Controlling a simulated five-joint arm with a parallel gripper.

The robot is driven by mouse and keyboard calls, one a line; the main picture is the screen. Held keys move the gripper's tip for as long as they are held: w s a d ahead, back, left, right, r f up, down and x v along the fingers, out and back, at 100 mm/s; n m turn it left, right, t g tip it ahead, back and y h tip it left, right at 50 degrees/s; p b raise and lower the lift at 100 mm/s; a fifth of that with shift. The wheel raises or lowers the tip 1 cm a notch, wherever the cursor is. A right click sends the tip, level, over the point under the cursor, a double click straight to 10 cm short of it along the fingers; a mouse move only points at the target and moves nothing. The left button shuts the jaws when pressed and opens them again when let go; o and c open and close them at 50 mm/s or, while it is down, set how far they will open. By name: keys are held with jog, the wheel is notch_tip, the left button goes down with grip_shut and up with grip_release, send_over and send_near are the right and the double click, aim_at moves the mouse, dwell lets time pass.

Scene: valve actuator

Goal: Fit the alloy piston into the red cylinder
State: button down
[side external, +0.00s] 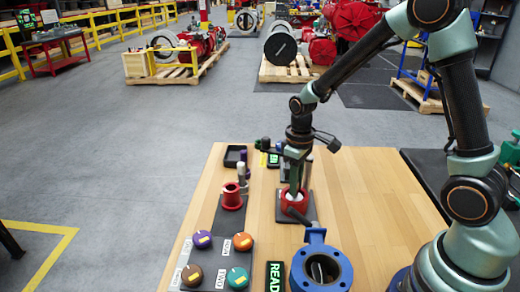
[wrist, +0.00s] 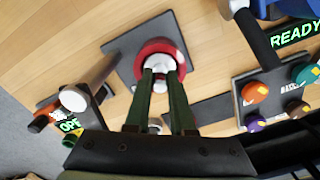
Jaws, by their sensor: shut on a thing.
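The red cylinder (side external: 295,208) stands on a dark square plate, below my gripper (side external: 293,192). In the wrist view, the red cylinder (wrist: 160,48) shows as a ring around my fingertips. My gripper (wrist: 163,78) is shut on the pale alloy piston (wrist: 160,85), with its two green fingers on either side. The piston is at the cylinder's mouth, lined up with the opening as far as I can see. Its lower part is hidden by the fingers and the rim, so I cannot tell how deep it sits.
A smaller red flanged part (side external: 232,196) stands on a dark strip to the left. A panel with several coloured knobs (side external: 237,277) and a blue valve body (side external: 321,268) are at the front, beside a READY display (side external: 275,276). The table's right side (side external: 375,200) is clear.

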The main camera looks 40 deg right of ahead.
jog(key=shift+f, duration=0.7)
jog(key=c, duration=0.7)
grip_release()
notch_tip(320, 180, up, 12)
jog(key=shift+r, duration=0.1)
jog(key=shift+s+a+r+m+t, duration=0.45)
jog(key=shift+s+r+t, duration=0.65)
jog(key=shift+s, duration=0.5)
jog(key=shift+s+a+r+m+t, duration=0.25)
jog(key=shift+s+r+m+t, duration=0.4)
jog(key=shift+s+r, duration=0.8)
jog(key=shift+s+a+r+m+t, duration=0.4)
jog(key=shift+s+r+t, duration=0.65)
jog(key=shift+s, duration=0.7)
